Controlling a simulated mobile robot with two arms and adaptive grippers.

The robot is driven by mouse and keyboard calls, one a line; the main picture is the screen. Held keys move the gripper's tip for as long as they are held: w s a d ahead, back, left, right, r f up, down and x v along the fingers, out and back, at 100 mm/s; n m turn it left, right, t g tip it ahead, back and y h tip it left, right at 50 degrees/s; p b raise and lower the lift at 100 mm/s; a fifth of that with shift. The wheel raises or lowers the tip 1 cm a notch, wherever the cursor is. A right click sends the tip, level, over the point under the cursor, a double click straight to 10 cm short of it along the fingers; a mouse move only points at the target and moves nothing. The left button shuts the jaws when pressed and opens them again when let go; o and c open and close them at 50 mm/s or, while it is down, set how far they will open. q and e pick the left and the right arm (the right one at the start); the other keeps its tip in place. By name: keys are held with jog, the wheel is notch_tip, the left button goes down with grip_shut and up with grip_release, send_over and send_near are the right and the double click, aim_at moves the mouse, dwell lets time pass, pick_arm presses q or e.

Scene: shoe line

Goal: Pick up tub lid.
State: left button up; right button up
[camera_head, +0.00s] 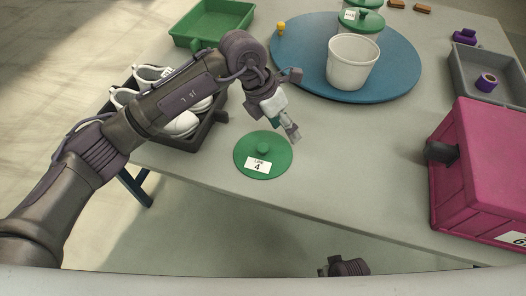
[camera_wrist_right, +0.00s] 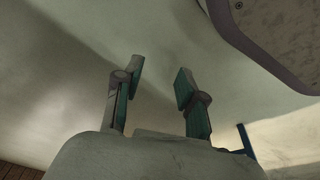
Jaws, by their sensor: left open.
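The green tub lid (camera_head: 248,150), round with a small knob and a white "LINE 4" label, lies flat on the grey table near its front edge. My left gripper (camera_head: 290,132) is open and hangs just past the lid's upper right edge, apart from the knob. An open white tub (camera_head: 352,65) without a lid stands on the blue round turntable (camera_head: 400,72). My right gripper (camera_wrist_right: 158,76) is open and empty in the right wrist view, with its two fingers apart. In the head view only a bit of the right arm shows at the bottom.
A dark crate with white shoes (camera_head: 180,124) stands left, partly behind my left arm. A green tray (camera_head: 211,20) is behind it. A magenta box (camera_head: 480,155) and a grey bin (camera_head: 490,75) stand right. A green-lidded tub (camera_head: 369,22) stands at the back. The front middle is clear.

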pick_arm(q)
jog(key=w+a+t+y, duration=0.1)
jog(key=w+a+y, duration=0.3)
jog(key=a, duration=0.2)
send_over(263, 147)
jog(key=f, duration=0.5)
jog(key=a+f, duration=0.1)
jog(key=f, duration=0.1)
jog(key=shift+w+f+b, duration=0.15)
jog(key=shift+w+b, duration=0.05)
jog(key=shift+b, duration=0.2)
jog(key=f, duration=0.3)
jog(key=d+f, duration=0.1)
jog(key=f, duration=0.1)
jog(key=shift+s+b, duration=0.2)
jog(key=shift+b, duration=0.1)
jog(key=shift+w+f, duration=0.1)
jog(key=shift+f, duration=0.35)
grip_shut()
pick_arm(e)
jog(key=r, duration=0.1)
jog(key=w+r, duration=0.1)
jog(key=r, duration=0.2)
jog(key=shift+w+a+r, duration=0.1)
jog(key=shift+w+r, duration=0.05)
jog(key=shift+w, duration=0.1)
pick_arm(q)
jog(key=shift+r, duration=0.15)
